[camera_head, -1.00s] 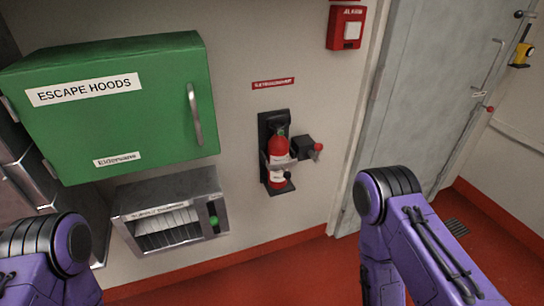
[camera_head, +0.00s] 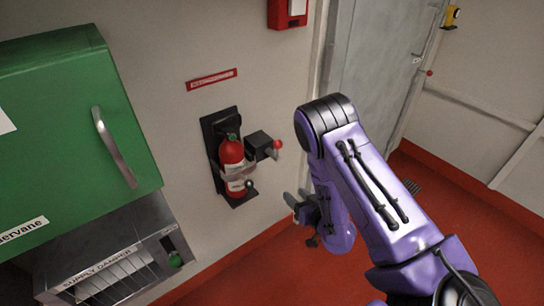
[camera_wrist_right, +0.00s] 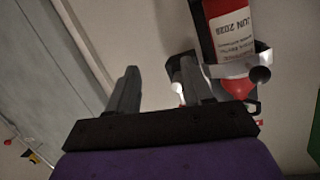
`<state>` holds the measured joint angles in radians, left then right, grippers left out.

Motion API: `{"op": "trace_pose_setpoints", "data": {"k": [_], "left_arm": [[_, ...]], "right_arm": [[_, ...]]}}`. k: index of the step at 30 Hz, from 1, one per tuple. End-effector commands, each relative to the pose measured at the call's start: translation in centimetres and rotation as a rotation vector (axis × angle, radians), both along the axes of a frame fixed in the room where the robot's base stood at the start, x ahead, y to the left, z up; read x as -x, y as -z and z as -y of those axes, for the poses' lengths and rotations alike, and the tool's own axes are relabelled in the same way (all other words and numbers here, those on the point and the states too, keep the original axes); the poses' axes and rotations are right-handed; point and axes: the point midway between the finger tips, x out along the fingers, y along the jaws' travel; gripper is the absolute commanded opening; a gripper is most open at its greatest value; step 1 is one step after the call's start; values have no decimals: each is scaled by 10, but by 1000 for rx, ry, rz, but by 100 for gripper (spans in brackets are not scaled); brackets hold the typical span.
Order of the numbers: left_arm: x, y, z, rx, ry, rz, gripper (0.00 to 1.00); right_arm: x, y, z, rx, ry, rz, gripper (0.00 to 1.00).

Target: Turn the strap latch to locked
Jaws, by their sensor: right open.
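The red fire extinguisher (camera_head: 232,162) stands in a black wall bracket (camera_head: 212,126), with a pale strap (camera_head: 237,172) across its body. A black block (camera_head: 259,143) with a red-knobbed lever (camera_head: 277,144) sticks out at its right. A black ball knob (camera_head: 249,184) shows low on the front. My right gripper (camera_head: 295,198) is open and empty, below and right of the extinguisher, apart from it. The right wrist view shows the gripper's spread fingers (camera_wrist_right: 160,78), with the extinguisher (camera_wrist_right: 213,42), strap and black knob (camera_wrist_right: 259,75) beyond the right finger. My left gripper is out of view.
The green escape-hood cabinet (camera_head: 60,130) and the supply damper box (camera_head: 110,255) are on the wall at left. A red alarm box (camera_head: 289,12) is above. A grey door (camera_head: 370,70) is at right. The red floor is clear.

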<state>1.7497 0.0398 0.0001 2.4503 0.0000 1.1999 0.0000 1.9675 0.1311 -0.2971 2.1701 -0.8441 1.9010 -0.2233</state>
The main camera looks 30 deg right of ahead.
Motion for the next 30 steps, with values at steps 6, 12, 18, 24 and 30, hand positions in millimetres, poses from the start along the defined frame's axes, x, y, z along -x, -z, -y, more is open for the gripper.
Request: {"op": "trace_pose_setpoints", "data": {"k": [6, 12, 18, 24, 30], "left_arm": [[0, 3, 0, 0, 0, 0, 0], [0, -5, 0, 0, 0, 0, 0], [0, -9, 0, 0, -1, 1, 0], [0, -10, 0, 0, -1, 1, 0], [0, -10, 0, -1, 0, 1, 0]], "right_arm": [[-42, -63, 15, 13, -127, 248, 51], [-81, -66, 12, 12, -130, 253, 51], [-122, -64, 9, 11, -128, 248, 51], [-141, -63, 7, 9, -126, 247, 51], [-142, -62, 7, 9, -127, 245, 51]]}}
